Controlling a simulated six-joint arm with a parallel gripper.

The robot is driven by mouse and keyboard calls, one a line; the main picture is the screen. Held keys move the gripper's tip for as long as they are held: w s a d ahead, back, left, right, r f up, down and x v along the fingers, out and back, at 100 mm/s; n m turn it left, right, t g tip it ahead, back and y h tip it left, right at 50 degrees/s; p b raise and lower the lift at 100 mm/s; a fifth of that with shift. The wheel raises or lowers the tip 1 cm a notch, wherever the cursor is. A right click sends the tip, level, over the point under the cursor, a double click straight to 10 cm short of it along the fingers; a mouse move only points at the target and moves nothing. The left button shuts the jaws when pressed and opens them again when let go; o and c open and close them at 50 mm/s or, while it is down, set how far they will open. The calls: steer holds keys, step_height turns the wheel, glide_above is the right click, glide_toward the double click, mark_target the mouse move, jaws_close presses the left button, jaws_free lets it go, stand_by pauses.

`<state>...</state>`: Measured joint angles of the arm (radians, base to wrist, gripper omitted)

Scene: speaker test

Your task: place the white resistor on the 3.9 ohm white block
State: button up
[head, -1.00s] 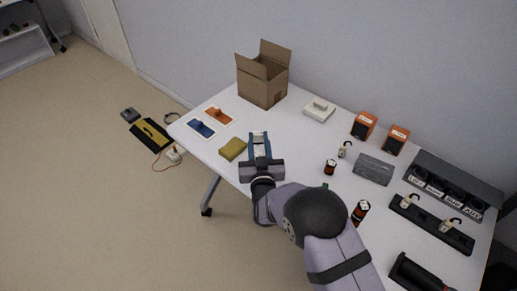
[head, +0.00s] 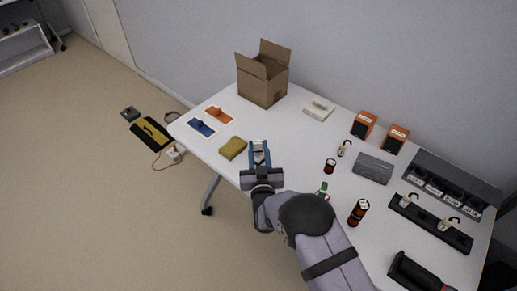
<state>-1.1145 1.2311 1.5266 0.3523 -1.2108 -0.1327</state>
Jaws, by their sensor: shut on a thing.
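My gripper (head: 260,147) is over the table's near side, just right of the yellow sponge-like block. Its blue fingers are shut on a small pale thing (head: 259,156), mostly hidden between them; I cannot tell if it is the white resistor. A white block (head: 318,112) with a small pale raised piece (head: 320,103) on top sits at the back of the table, right of the cardboard box. It is well apart from my gripper, farther back and to the right. Any 3.9 ohm marking is too small to read.
The yellow block (head: 232,148) lies close left of my gripper. Blue (head: 201,128) and orange (head: 218,115) pieces lie at the left. The open cardboard box (head: 262,85) stands behind. A dark red-banded cylinder (head: 330,166) stands right. Table between gripper and white block is clear.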

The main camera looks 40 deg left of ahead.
steer(key=o, duration=1.1)
steer(key=shift+f, duration=0.1)
steer(key=shift+c, duration=0.2)
steer(key=shift+r, duration=0.2)
steer(key=shift+s+d+f, duration=0.1)
steer(key=shift+s+d, duration=0.05)
steer(key=b+v, duration=0.1)
steer(key=v, duration=1)
steer(key=shift+s+d, duration=0.2)
